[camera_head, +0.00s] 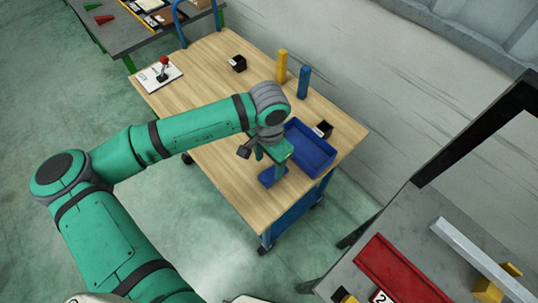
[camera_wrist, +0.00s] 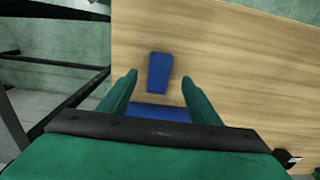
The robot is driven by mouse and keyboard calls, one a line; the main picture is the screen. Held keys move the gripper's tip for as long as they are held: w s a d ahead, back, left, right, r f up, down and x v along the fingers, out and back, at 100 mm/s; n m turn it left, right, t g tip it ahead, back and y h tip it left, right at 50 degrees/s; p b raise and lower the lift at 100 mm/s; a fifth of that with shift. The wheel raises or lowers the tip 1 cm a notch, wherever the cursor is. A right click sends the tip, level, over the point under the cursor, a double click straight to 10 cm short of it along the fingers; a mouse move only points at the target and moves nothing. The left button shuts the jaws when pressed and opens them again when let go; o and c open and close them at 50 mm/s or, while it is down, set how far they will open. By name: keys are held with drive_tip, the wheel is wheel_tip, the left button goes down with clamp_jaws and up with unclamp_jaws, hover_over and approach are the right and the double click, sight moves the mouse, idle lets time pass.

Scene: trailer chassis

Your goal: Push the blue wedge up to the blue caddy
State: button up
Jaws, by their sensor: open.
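The blue wedge (camera_wrist: 159,72) lies on the wooden table, with its narrower end toward the bottom of the wrist view. In the head view the wedge (camera_head: 267,178) is partly hidden by my gripper. The blue caddy (camera_head: 313,153) is an open tray to the right of it in the head view. In the wrist view part of the caddy (camera_wrist: 152,112) shows, with a narrow strip of wood between it and the wedge. My gripper (camera_wrist: 159,79) is open and points down, its fingers seen on either side of the wedge.
A black box (camera_head: 322,129) stands beside the caddy, and another black box (camera_head: 239,64) farther back. A yellow post (camera_head: 282,67) and a blue post (camera_head: 303,82) stand near the back edge. A joystick board (camera_head: 162,74) is at the far left. The left half of the tabletop is mostly clear.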

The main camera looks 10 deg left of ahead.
sight(269, 175)
drive_tip(key=shift+f, duration=3.2)
drive_tip(key=c, duration=1.2)
